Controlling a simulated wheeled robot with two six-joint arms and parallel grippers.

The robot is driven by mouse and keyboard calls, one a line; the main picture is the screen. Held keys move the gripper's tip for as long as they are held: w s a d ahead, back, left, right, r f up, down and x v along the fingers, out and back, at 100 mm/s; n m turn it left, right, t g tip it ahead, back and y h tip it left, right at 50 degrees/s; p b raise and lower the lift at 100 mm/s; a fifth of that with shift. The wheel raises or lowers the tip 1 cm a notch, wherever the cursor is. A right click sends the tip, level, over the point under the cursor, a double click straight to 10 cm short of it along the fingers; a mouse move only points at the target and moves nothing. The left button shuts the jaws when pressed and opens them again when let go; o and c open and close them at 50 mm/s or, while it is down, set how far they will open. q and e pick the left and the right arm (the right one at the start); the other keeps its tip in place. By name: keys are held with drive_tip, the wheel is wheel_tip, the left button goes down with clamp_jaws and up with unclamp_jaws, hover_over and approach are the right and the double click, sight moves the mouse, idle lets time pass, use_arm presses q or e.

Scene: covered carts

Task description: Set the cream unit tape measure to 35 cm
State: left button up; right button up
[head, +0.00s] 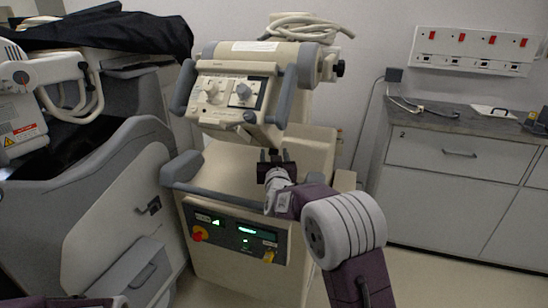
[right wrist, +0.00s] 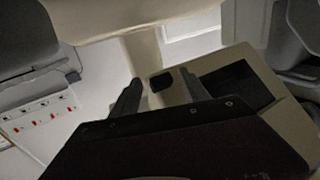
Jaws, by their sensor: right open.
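The cream unit (head: 315,150) stands in the middle of the head view, with a tilted cream head box (head: 228,98) that carries two knobs and grey side handles. I cannot make out a tape or its scale; a small grey part (head: 249,117) sits at the box's lower edge. My right gripper (head: 275,155) is open and empty, below the head box and in front of the cream column. In the right wrist view, its two dark fingers (right wrist: 161,88) stand apart, with a small black patch (right wrist: 161,82) on a cream surface seen between them. My left gripper is out of view.
A grey-and-white cart (head: 110,190) with a black cover (head: 110,30) stands close on the left. The cream unit's grey handle bar (head: 225,192) and front control panel (head: 236,236) lie below the gripper. A cabinet (head: 455,195) stands at the right; floor shows before it.

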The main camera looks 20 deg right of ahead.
drive_tip(key=shift+c, duration=0.2)
clamp_jaws()
drive_tip(key=shift+f, duration=0.1)
idle(1.1)
